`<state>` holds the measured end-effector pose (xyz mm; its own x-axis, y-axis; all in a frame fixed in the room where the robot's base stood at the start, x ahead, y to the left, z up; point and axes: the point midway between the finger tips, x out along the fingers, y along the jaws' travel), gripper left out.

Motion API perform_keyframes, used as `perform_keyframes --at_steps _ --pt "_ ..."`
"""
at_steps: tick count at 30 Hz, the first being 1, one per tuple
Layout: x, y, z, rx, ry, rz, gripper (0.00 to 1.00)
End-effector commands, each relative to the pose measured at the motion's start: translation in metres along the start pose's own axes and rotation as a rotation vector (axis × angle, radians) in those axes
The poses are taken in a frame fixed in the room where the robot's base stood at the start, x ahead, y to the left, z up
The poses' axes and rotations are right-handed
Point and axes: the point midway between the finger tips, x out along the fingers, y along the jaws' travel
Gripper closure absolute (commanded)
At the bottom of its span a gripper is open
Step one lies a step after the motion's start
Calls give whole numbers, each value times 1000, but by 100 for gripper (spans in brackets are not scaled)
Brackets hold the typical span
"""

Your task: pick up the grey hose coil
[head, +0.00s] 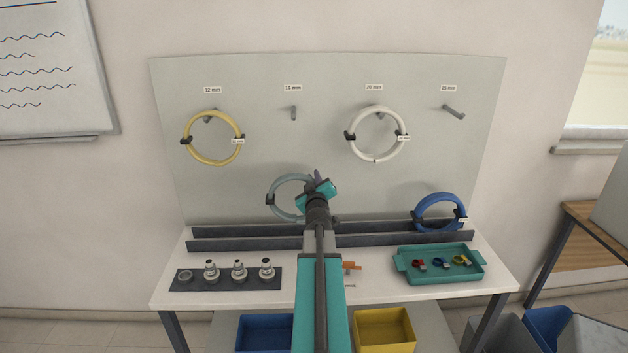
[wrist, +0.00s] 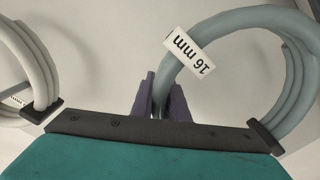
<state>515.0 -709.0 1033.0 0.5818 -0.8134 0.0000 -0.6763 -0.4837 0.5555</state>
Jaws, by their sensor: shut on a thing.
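The grey hose coil (head: 275,188) is upright in front of the board, left of my gripper, its lower edge near the top of the dark trough. In the wrist view the coil (wrist: 288,85) carries a "16 mm" tag and a dark clip. My gripper (head: 318,178) is shut on the coil's side; in the wrist view its purple fingers (wrist: 161,100) stand on either side of the hose. My arm hides part of the coil's right side in the head view. The peg (head: 294,113) under the "16 mm" label is bare.
A yellow coil (head: 187,125) and a white coil (head: 351,130) hang on the board (head: 260,75). The right peg (head: 453,111) is bare. A blue coil (head: 422,207) stands in the trough (head: 375,240). Fittings (head: 239,270) and a teal tray (head: 440,278) are on the bench.

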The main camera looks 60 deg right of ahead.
Motion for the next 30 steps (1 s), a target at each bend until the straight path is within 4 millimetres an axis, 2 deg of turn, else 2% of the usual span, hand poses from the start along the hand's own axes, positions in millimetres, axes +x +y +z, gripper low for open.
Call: perform_keyframes --at_steps 20,30 --pt "0 1 -1 1 1 0 100" --pt "0 -8 12 1 1 0 100"
